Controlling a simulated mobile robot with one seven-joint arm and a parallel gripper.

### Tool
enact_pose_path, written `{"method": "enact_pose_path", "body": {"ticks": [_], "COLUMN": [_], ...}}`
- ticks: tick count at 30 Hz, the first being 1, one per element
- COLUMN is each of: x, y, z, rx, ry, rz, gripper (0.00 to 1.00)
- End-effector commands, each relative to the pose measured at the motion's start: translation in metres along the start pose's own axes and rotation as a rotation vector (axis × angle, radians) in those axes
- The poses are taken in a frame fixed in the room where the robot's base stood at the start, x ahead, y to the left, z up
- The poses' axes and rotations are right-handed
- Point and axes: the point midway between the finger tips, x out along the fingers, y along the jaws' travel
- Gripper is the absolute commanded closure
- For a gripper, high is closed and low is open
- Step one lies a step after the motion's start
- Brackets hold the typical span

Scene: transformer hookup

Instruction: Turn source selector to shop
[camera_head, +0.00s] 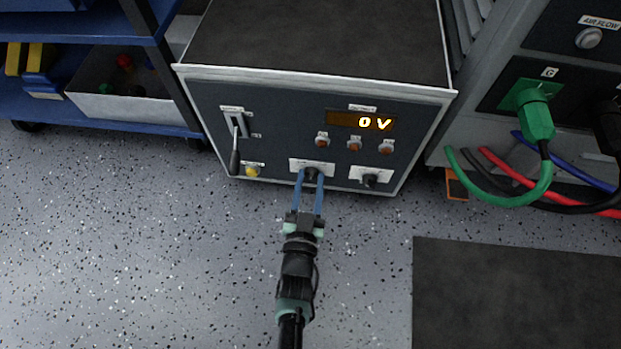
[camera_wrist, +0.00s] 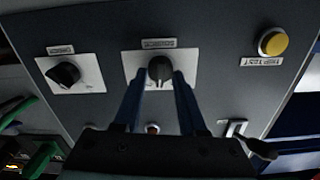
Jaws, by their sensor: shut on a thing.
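A grey transformer cabinet (camera_head: 285,135) has two black rotary knobs low on its front. My gripper (camera_head: 311,175) reaches the middle knob from the front, its blue fingers on either side of it. In the wrist view, the middle knob (camera_wrist: 160,69) sits on a white plate between the fingertips, and my gripper (camera_wrist: 161,75) is shut on it. The other knob (camera_head: 370,180) is to the right in the head view, and on the left in the wrist view (camera_wrist: 65,75). The labels are too small or turned to read, so I cannot tell which is the source selector.
The display (camera_head: 360,121) reads 0 V. A lever (camera_head: 235,150) and a yellow button (camera_head: 252,170) are on the cabinet's left side. A green plug (camera_head: 535,118) and cables are on the right. A dark mat (camera_head: 515,295) lies on the open speckled floor.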

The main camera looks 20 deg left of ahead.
Motion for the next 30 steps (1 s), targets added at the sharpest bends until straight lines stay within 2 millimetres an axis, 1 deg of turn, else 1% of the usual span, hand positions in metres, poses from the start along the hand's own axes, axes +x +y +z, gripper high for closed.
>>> {"method": "enact_pose_path", "body": {"ticks": [18, 24, 30], "x": [-0.0008, -0.0010, -0.0012], "y": [-0.0024, -0.0029, -0.0037], "z": [0.0009, 0.0018, 0.0024], "rx": [-0.568, -0.706, -0.797], "ry": [0.000, 0.000, -0.001], "rz": [0.001, 0.001, 0.000], "gripper": [1.00, 1.00, 1.00]}}
